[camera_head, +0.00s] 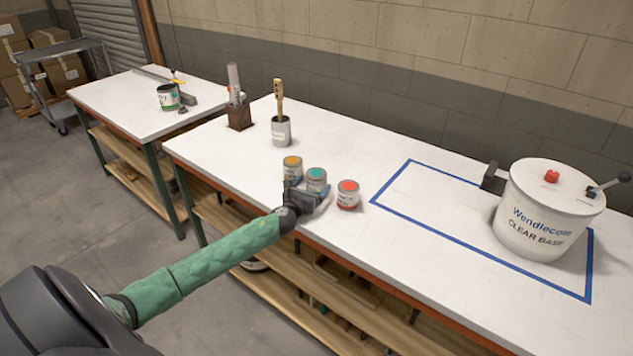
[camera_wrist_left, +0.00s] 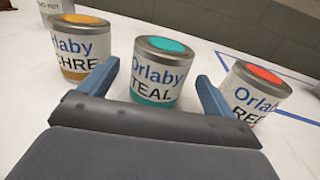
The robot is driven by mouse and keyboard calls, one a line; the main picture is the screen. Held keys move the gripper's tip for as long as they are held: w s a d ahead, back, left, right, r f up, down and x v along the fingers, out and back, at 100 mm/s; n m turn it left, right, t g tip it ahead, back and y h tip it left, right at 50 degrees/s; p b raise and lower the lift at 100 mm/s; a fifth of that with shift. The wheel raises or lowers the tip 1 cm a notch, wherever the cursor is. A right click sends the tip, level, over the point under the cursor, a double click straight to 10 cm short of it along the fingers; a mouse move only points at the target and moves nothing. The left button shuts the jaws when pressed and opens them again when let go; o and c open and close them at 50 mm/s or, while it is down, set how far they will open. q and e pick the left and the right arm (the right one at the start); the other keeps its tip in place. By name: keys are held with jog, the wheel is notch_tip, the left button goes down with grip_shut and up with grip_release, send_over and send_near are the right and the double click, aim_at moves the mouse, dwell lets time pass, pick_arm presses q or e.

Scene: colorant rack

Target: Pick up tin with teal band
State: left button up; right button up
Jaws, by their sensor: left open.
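The tin with teal band (camera_head: 316,180) stands on the white bench between two other tins. In the left wrist view the teal tin (camera_wrist_left: 157,72) is upright, with a teal lid centre and the word TEAL. My left gripper (camera_head: 309,196) is at the bench's front edge, and it also shows in the left wrist view (camera_wrist_left: 155,85). It is open, with one blue finger on each side of the teal tin. I cannot tell whether the fingers touch it. My right gripper is not in view.
An ochre tin (camera_head: 292,167) stands left of the teal tin and a red tin (camera_head: 348,194) right of it, both close to the fingers. A brush pot (camera_head: 281,131) stands behind.

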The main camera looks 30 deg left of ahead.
pick_arm(q)
jog(key=shift+w+a+r, duration=0.1)
jog(key=shift+w+r, duration=0.05)
jog(key=shift+w, duration=0.3)
jog(key=shift+w+a+p, duration=0.2)
jog(key=shift+w+p, duration=0.55)
jog(key=shift+w, duration=1.3)
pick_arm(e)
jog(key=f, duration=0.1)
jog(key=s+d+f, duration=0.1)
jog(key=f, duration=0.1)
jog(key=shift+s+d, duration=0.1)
pick_arm(q)
jog(key=shift+c, duration=0.2)
jog(key=c, duration=1.1)
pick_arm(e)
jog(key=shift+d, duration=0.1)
